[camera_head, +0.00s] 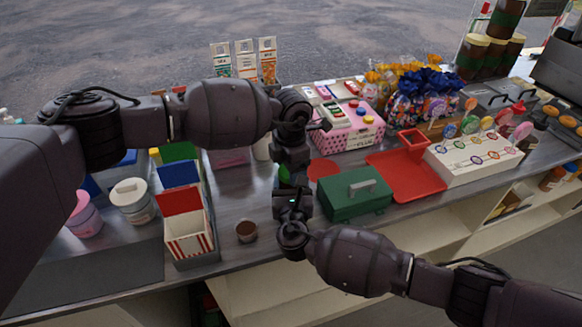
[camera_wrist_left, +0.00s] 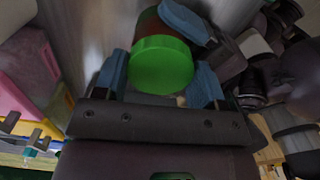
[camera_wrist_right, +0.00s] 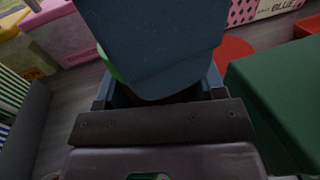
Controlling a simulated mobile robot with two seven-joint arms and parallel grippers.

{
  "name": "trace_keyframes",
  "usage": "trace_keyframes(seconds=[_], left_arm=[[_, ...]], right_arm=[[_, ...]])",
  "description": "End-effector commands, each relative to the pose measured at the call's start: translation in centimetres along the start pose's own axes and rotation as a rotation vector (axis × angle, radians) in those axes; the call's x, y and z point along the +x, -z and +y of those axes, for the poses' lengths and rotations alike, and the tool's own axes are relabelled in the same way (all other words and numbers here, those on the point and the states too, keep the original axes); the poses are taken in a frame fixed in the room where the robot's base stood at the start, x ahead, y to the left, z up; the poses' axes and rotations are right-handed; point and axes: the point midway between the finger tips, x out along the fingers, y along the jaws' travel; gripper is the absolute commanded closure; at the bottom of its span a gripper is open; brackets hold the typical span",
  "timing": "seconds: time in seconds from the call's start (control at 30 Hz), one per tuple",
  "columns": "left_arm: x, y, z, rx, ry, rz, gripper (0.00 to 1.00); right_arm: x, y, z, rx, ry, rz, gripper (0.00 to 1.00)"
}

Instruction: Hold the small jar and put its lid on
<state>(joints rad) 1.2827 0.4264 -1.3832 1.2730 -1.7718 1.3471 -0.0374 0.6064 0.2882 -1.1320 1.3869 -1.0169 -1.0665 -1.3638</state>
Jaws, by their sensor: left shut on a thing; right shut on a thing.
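The small jar (camera_wrist_left: 146,24) has a dark brown-red body and shows behind its green lid (camera_wrist_left: 162,66) in the left wrist view. The left gripper (camera_head: 289,166) is shut on the green lid, with a finger on each side of it. The right gripper (camera_head: 293,190) is just below it, shut on the jar body. The lid lies against the jar's end; whether it is fully seated cannot be told. In the right wrist view a left finger covers most of the jar, and only a green edge of the lid shows.
A green cash box (camera_head: 352,200) stands close to the right of the grippers, with a red tray (camera_head: 420,182) beyond it. A small brown cup (camera_head: 246,231) and a striped box (camera_head: 187,238) stand to the left. The counter between them is narrow but clear.

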Motion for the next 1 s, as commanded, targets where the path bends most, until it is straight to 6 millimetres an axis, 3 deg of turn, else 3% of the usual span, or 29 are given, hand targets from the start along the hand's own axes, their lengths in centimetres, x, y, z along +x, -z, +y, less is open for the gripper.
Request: trace_keyframes(seconds=[0.2,0.37,0.4,0.57,0.87,1.0], left_arm=[[-0.1,0.0,0.1,0.290,-0.002,0.000,0.64],[0.0,0.0,0.0,0.289,-0.001,0.000,0.64],[0.0,0.0,0.0,0.288,-0.001,0.000,0.30],[0.0,0.0,0.0,0.287,-0.001,0.000,0.06],[-0.1,0.0,0.0,0.286,-0.001,0.000,0.06],[-1.2,0.0,0.1,0.285,-0.001,-0.001,0.06]], right_arm=[[0.0,0.0,0.0,-0.001,0.000,0.000,1.00],[0.0,0.0,0.0,-0.001,0.000,0.000,1.00],[0.0,0.0,0.0,-0.001,0.000,0.000,1.00],[0.0,0.0,0.0,-0.001,0.000,0.000,1.00],[0.0,0.0,0.0,-0.001,0.000,0.000,1.00],[0.0,0.0,0.0,-0.001,0.000,0.000,1.00]])
